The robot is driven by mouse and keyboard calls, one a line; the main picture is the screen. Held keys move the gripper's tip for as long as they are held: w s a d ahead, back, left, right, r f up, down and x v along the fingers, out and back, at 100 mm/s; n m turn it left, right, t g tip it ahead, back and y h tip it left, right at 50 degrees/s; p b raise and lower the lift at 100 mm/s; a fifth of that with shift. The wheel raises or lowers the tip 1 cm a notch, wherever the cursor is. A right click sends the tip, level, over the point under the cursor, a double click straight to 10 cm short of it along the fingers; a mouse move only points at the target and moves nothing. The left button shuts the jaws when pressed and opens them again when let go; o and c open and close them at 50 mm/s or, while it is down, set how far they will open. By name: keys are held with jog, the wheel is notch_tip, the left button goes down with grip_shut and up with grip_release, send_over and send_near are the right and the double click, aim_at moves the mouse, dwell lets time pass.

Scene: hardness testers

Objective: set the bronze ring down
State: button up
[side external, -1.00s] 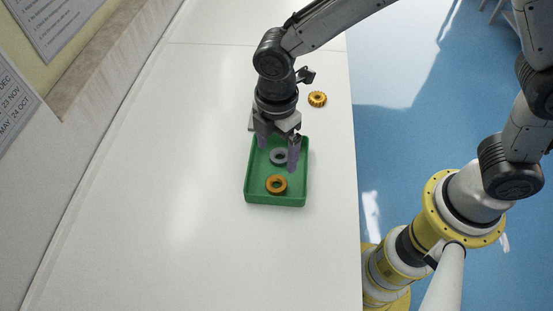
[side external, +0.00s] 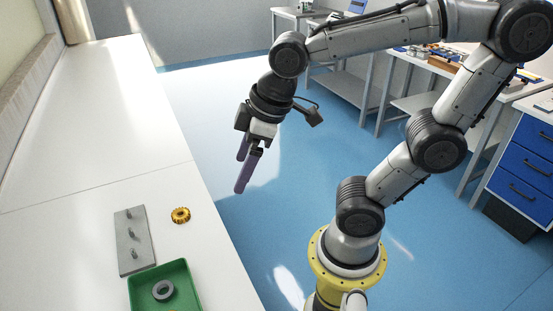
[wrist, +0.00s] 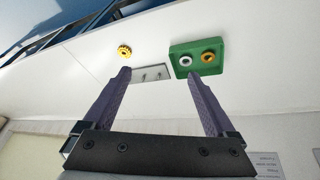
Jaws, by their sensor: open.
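The bronze ring (wrist: 208,57) lies flat in the green tray (wrist: 215,69) beside a grey ring (wrist: 185,60) in the wrist view. In the side view the tray (side external: 190,270) is cut by the bottom edge, with the grey ring (side external: 162,291) inside; only a sliver of the bronze ring shows at the frame edge. My gripper (side external: 242,173) is open and empty, raised and well apart from the tray, out past the bench's right edge. Its two purple fingers spread wide in the wrist view (wrist: 159,73).
A grey plate with upright pegs (side external: 127,258) lies on the white bench beside the tray. A gold toothed ring (side external: 181,215) lies right of the plate. Much of the bench (side external: 95,130) is clear. Blue drawers (side external: 520,150) and other benches stand at the far right.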

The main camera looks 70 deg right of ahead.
jog(key=s+d+m+t, duration=0.1)
jog(key=s+d+m, duration=0.2)
jog(key=s+m, duration=0.1)
jog(key=shift+s+h, duration=0.3)
jog(key=shift+s, duration=0.45)
